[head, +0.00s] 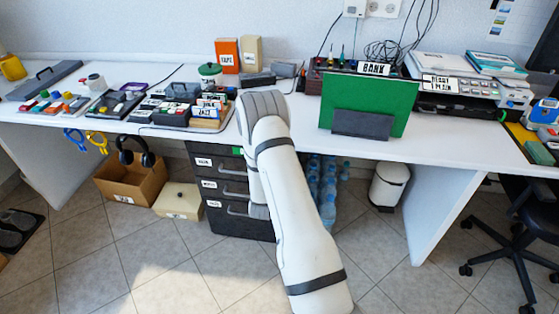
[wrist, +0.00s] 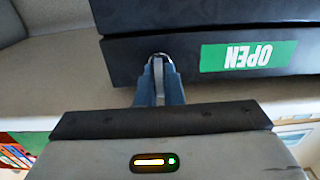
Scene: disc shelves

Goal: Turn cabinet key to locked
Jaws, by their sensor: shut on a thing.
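The dark drawer cabinet (head: 240,225) stands under the table in the head view, left of my arm. Its top also shows in the wrist view (wrist: 150,52), with a green label (wrist: 249,56) reading OPEN, upside down in that picture. My gripper (wrist: 160,75) is at the cabinet front, left of the label in the wrist view. Its blue-grey fingers are shut on the small metal key (wrist: 160,58) at the lock. The fingers hide most of the key, and its exact turn angle is hard to tell. In the head view my arm hides the key and lock.
The white table (head: 240,143) overhangs the cabinet. A cardboard box (head: 130,187) and a cream box (head: 178,203) stand on the floor to the left. Water bottles (head: 328,190) and a white bin (head: 388,186) stand to the right. The tiled floor in front is mostly clear.

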